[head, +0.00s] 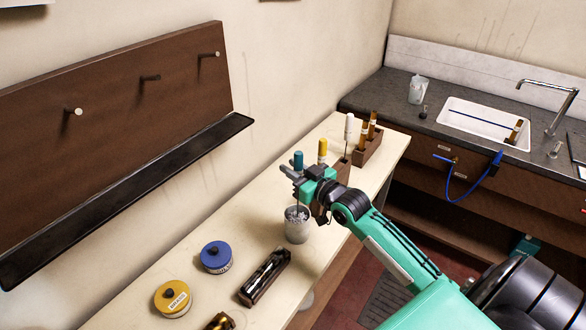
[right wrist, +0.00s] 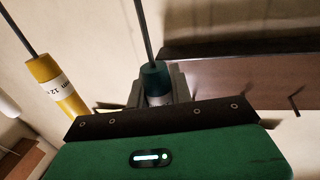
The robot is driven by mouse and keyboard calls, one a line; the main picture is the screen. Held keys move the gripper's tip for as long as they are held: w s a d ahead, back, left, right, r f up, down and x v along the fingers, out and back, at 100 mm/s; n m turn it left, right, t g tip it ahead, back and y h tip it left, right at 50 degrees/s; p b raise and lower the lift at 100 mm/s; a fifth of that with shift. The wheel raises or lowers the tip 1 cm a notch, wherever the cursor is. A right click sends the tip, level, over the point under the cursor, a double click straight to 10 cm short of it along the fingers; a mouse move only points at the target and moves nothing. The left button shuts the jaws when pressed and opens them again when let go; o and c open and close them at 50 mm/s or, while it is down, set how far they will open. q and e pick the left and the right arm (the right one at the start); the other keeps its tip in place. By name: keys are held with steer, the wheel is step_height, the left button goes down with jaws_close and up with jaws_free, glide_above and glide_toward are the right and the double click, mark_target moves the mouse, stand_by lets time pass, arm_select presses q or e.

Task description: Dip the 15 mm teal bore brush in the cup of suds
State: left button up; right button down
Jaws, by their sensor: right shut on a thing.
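My right gripper (head: 301,184) is shut on the teal bore brush (head: 298,160) and holds it upright, handle on top. The teal handle also shows between the fingers in the right wrist view (right wrist: 155,80), with its thin rod. The grey cup of suds (head: 297,232) stands on the bench directly below the gripper, with pale foam at its top. The thin rod runs down from the gripper to the cup's mouth. The brush's lower end is not visible; I cannot tell how deep it sits. My left gripper is not in view.
A yellow-handled brush (head: 322,150) and a white-handled one (head: 349,128) stand beyond the gripper, near a wooden block (head: 369,150). A blue tin (head: 216,257), a yellow tin (head: 173,298) and a dark wooden tray (head: 257,295) lie nearer. A sink (head: 470,116) is at the right.

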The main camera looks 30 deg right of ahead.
steer(key=shift+r, duration=0.1)
step_height(320, 180, up, 11)
steer(key=p, duration=1)
